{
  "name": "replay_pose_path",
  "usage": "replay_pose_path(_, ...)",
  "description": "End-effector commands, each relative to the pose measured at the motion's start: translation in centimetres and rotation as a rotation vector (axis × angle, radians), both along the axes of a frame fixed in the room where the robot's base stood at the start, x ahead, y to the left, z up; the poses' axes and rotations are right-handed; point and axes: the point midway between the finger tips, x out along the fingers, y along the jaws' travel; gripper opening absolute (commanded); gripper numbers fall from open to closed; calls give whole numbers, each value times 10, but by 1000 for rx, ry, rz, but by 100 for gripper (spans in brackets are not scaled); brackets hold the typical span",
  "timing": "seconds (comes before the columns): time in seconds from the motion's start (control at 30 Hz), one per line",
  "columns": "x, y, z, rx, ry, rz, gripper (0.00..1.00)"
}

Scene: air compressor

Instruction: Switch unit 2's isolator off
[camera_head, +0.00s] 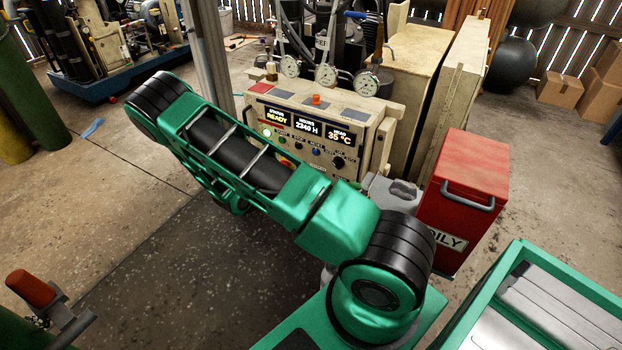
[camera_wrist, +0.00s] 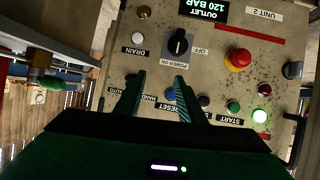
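In the wrist view a beige control panel (camera_wrist: 215,75) carries the label UNIT 2 (camera_wrist: 263,14). A black rotary knob (camera_wrist: 179,44) sits on it, with a white mark on its face and OFF and POWER ON labels beside it. My gripper (camera_wrist: 158,85) is open and empty; its two dark fingers are apart and point toward the knob. The knob appears beyond the fingertips, roughly in line with the gap, with no contact visible. I cannot tell the knob's setting for sure. In the head view my gripper is hidden behind my arm.
The panel also has a red mushroom button (camera_wrist: 238,60), a lit green lamp (camera_wrist: 260,116) and a START button (camera_wrist: 233,106). In the head view a compressor console (camera_head: 310,127) with lit displays stands behind my arm. A red bin (camera_head: 465,190) stands right of it.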

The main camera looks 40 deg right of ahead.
Motion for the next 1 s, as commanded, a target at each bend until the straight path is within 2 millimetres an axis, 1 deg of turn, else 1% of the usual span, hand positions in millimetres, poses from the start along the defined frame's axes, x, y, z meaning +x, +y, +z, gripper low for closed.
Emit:
replay_pose_path(0.03, 3, 2, -13, -18, -13, 25, 36)
replay_pose_path(0.2, 13, 7, -35, -47, -66, 84, 36)
replay_pose_path(0.33, 16, 8, -43, -55, -84, 105, 36)
replay_pose_path(0.43, 18, 4, -46, -56, -88, 107, 36)
replay_pose_path(0.57, 22, -9, -52, -56, -89, 104, 36)
replay_pose_path(0.8, 35, -47, -68, -55, -88, 104, 36)
replay_pose_path(1.0, 44, -72, -79, -54, -87, 104, 36)
